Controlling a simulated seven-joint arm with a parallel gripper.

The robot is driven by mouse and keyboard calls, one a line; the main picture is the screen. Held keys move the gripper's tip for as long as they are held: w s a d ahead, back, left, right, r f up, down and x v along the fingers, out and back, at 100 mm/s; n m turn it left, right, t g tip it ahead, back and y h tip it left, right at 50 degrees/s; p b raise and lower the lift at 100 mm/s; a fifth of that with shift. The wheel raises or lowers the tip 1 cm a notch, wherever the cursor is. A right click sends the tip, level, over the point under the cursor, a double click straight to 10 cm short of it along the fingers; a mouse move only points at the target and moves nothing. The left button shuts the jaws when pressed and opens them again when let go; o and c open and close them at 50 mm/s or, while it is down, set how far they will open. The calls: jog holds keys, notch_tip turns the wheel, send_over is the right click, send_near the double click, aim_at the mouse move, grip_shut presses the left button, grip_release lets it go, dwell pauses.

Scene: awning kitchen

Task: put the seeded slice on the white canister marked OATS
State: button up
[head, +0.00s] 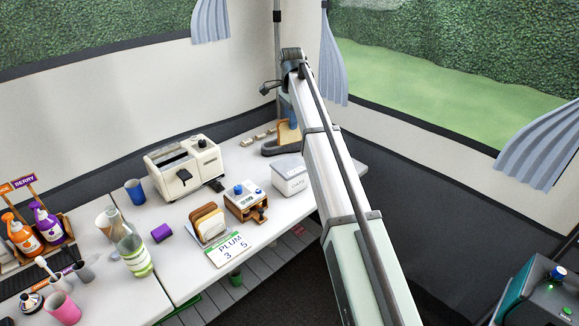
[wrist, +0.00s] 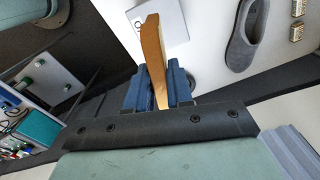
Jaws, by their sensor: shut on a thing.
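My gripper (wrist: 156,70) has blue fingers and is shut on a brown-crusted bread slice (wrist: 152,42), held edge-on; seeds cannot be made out. In the head view my gripper (head: 292,117) hangs at the back right of the table, and the slice shows tan below it (head: 287,133). The white canister (head: 290,181), with small dark lettering on its front, stands nearer the front, apart from the slice. In the wrist view the canister's pale top (wrist: 172,22) lies beyond the slice, which partly covers it.
A grey slipper (head: 270,148) lies beneath and left of the slice, with small tan blocks (head: 262,136) behind it. My arm passes right of the canister.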

aim_at(290, 142)
jog(key=shift+w+a+r+n, duration=0.2)
jog(key=shift+n, duration=0.6)
jog(key=shift+s+n, duration=0.2)
jog(key=shift+n, duration=0.7)
jog(key=shift+f, duration=5.05)
jog(key=shift+f, duration=0.1)
jog(key=o, duration=0.8)
notch_tip(290, 142, up, 12)
jog(key=shift+r, duration=0.15)
